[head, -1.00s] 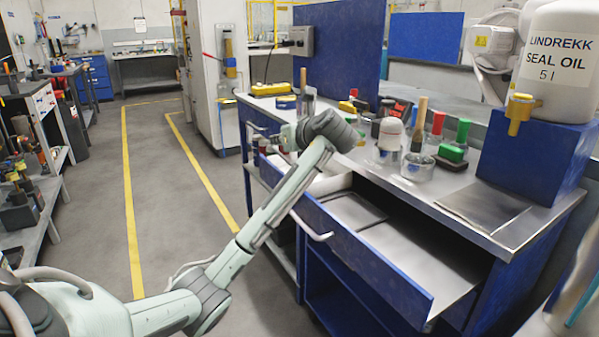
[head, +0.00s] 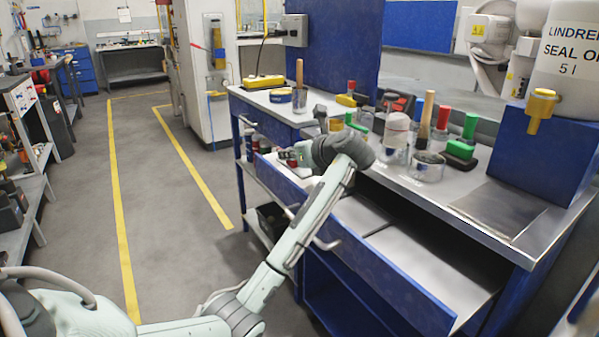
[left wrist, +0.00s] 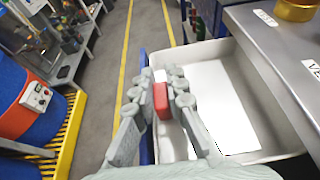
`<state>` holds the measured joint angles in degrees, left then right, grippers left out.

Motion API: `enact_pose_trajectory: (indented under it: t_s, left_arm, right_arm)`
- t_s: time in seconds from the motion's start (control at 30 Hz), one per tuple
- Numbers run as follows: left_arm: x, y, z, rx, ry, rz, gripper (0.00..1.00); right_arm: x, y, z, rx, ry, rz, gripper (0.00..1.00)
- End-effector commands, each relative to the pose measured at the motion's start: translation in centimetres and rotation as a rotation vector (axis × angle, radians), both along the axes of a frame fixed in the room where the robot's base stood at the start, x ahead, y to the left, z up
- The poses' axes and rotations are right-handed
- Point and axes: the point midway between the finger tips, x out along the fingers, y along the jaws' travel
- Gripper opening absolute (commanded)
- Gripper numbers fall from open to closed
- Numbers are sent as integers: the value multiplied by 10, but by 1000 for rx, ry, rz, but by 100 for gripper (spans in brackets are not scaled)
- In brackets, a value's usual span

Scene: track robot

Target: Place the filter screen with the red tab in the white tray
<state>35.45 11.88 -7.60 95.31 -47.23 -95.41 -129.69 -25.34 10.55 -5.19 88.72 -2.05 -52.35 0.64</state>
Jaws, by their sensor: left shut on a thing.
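My left gripper (head: 289,157) is over the left end of the open drawer. In the left wrist view, my left gripper (left wrist: 161,90) is shut on a small red block (left wrist: 161,101), which looks like the red tab of the filter screen. The screen itself cannot be made out. The white tray (left wrist: 262,105) lies below and to the right of the fingers in the left wrist view, with a bright white floor. In the head view my arm hides most of the tray. My right gripper is not in view.
The blue drawer front (head: 385,285) stands out from the workbench. Open floor (head: 165,200) lies to the left.

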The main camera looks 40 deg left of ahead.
Motion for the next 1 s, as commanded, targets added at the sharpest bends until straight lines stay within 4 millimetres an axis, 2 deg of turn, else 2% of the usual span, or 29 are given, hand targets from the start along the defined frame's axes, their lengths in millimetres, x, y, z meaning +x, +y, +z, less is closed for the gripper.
enact_pose_trajectory:
  t_s: [0.1, 0.23, 0.37, 0.5, 0.6, 0.93, 0.97, 1.0]
  left_arm:
    - [17, -7, -10, 0, 0, 0, 0]
    - [25, -10, -16, 2, -1, -1, 0]
    - [26, -10, -26, 0, 0, 0, 0]
    - [25, -10, -47, 0, 3, 0, 0]
    - [26, -10, -56, 1, 0, 0, 0]
    - [26, -10, -59, 2, -1, -1, 0]
    - [25, -10, -60, 1, 0, 0, 14]
    - [26, -10, -59, 1, -1, -1, 18]
  right_arm:
    - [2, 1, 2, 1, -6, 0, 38]
    - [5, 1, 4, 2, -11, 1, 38]
    - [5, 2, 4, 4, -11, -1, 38]
    - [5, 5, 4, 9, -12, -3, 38]
    - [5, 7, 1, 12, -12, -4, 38]
    - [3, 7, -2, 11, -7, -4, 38]
    - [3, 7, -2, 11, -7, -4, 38]
    - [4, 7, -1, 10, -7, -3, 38]
